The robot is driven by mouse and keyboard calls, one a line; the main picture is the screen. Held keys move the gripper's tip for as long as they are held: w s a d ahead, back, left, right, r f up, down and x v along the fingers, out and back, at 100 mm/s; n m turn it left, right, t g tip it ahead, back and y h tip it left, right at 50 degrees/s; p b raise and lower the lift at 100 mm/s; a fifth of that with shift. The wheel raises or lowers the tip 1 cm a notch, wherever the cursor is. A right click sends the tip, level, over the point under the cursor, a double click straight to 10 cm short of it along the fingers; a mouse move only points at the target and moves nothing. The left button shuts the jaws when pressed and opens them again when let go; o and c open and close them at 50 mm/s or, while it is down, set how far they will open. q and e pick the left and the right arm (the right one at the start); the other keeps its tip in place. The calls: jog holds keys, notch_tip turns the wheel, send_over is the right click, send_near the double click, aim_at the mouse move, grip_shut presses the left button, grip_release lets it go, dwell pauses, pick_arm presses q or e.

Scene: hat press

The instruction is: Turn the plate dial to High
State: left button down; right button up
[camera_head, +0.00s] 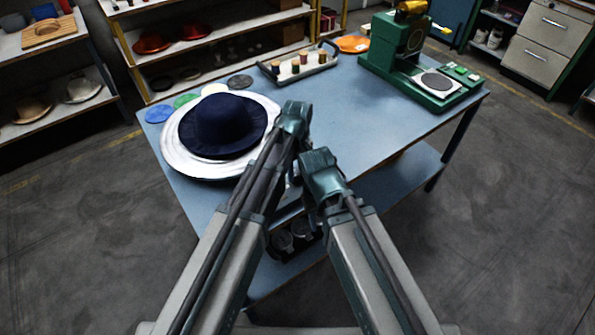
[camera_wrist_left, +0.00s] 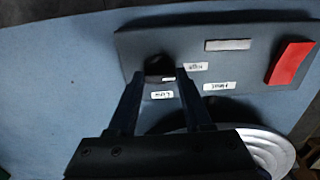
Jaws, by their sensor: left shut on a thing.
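In the left wrist view the black dial (camera_wrist_left: 158,66) sits on a dark control panel (camera_wrist_left: 140,43). My left gripper (camera_wrist_left: 163,78) has its two fingers at the dial's sides and is shut on it. Small white labels lie around it: one seems to read High (camera_wrist_left: 195,66), another Low (camera_wrist_left: 162,95); the text is upside down and blurred. In the head view my left gripper (camera_head: 294,118) is at the table's front edge, beside the hat, and the dial is hidden. My right gripper (camera_head: 322,172) is just right of it, its fingers hidden.
The panel also bears a red switch (camera_wrist_left: 291,62) and a grey strip (camera_wrist_left: 228,44). A navy hat (camera_head: 225,122) rests on a round white plate (camera_head: 180,158). A green press (camera_head: 405,55) and a tray (camera_head: 290,72) stand farther back. The blue table (camera_head: 350,115) is clear between.

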aim_at(298, 174)
dwell(0.3)
pick_arm(q)
jog(key=shift+c, duration=1.6)
grip_release()
jog(key=shift+r, duration=0.15)
notch_tip(298, 174, up, 14)
jog(key=p, duration=1.3)
jog(key=shift+f+p, duration=0.2)
jog(key=shift+p, duration=0.2)
jog(key=s+a+m, duration=0.4)
jog(key=s+a, duration=0.1)
jog(key=a, duration=0.3)
jog(key=s+a+m, duration=0.3)
jog(key=s+a, duration=0.3)
jog(key=a, duration=0.2)
jog(key=s+d+f+m+y+b, duration=0.1)
jog(key=s+d+m, duration=0.3)
jog(key=d, duration=0.6)
jog(key=shift+s+d+f+b, duration=0.2)
jog(key=shift+s+f+b, duration=0.15)
jog(key=shift+s, duration=0.6)
